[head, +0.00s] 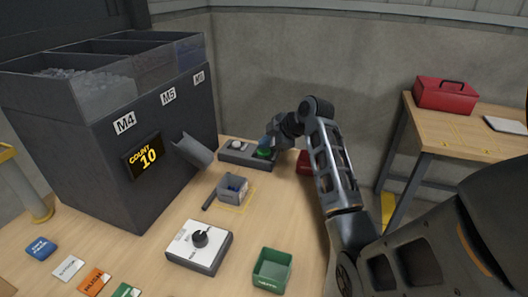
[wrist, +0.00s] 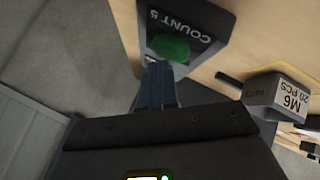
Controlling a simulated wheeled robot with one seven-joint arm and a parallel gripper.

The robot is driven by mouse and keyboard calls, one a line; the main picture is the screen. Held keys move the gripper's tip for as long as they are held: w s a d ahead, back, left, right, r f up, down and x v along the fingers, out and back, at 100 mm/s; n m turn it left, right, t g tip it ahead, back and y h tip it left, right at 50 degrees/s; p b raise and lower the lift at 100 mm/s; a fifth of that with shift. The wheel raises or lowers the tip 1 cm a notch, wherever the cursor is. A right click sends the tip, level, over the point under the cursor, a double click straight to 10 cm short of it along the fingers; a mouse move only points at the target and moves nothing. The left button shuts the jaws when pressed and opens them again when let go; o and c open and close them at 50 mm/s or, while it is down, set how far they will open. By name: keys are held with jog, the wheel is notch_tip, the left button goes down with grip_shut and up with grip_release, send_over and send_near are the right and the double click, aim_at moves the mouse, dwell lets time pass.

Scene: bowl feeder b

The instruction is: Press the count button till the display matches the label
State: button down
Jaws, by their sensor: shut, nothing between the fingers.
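The display (head: 143,156) on the dark feeder's front reads COUNT 10. A grey button box (head: 232,158) stands on the bench right of the chute, with a green button (head: 263,153) and a pale button. In the wrist view the green button (wrist: 170,47) sits beside the marking COUNT 5. My gripper (head: 268,143) is shut and empty, pointing down at the green button. Its fingertips (wrist: 158,66) overlap the button's near edge in the wrist view; I cannot tell whether they touch. A grey bin (wrist: 262,92) carries the label (wrist: 291,101) M6 20 PCS.
The feeder (head: 97,185) has compartments marked M4, M5 and one hard to read. A chute (head: 192,150) points toward the grey bin. A knob box (head: 199,245), a green tray (head: 272,269) and several coloured cards lie nearer. A red toolbox (head: 446,95) is on another table.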

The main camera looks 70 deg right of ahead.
aim_at(266, 152)
jog(key=shift+f, duration=0.5)
dwell(0.9)
jog(key=shift+r, duration=0.15)
jog(key=shift+r+p, duration=0.45)
jog(key=shift+r, duration=0.3)
notch_tip(266, 152, up, 5)
jog(key=p, duration=0.4)
dwell(2.5)
